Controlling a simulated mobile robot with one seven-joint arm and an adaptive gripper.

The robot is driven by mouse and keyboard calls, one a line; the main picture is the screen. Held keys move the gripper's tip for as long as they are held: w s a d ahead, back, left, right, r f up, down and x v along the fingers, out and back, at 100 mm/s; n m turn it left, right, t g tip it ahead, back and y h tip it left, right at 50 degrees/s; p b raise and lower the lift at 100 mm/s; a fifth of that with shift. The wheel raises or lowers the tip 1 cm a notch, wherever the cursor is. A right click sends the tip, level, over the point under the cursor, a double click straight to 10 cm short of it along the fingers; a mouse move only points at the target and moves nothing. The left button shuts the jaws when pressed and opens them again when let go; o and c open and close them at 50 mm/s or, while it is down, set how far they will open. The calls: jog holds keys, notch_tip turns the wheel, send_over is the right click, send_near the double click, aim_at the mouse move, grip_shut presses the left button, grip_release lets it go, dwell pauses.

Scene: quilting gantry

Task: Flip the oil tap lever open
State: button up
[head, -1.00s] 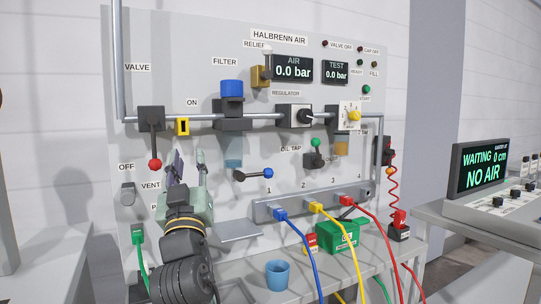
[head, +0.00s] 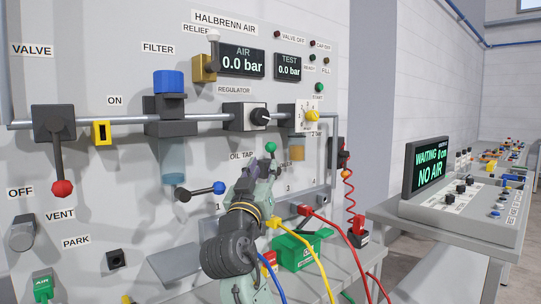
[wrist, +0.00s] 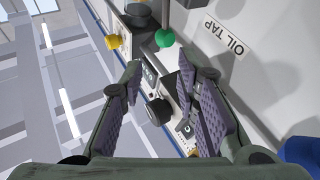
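The oil tap lever has a green ball knob (head: 271,147) that shows just above my gripper in the head view. The knob also shows in the wrist view (wrist: 165,38), past the fingertips and not between them. The "OIL TAP" label (wrist: 224,38) is to its right there. My gripper (wrist: 160,72) is open and empty, with its two purple-padded fingers apart. I cannot tell whether a finger touches the lever.
A black lever with a blue ball (head: 219,187) sticks out left of my gripper. The regulator knob (head: 260,117) and a yellow dial (head: 312,115) are above. Red and yellow hoses and a green box (head: 297,250) are below right. The red-ball valve lever (head: 62,187) hangs down at left.

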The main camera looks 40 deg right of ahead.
aim_at(274, 158)
jog(key=w+d+p, duration=0.1)
jog(key=w+d, duration=0.1)
jog(key=d, duration=0.1)
jog(key=w+d+p, duration=0.1)
jog(key=w+d, duration=0.2)
jog(key=w+d+r+p, duration=0.1)
jog(key=w+d, duration=0.2)
jog(key=c, duration=0.5)
grip_shut()
jog(key=shift+s+d, duration=0.1)
jog(key=shift+s, duration=0.05)
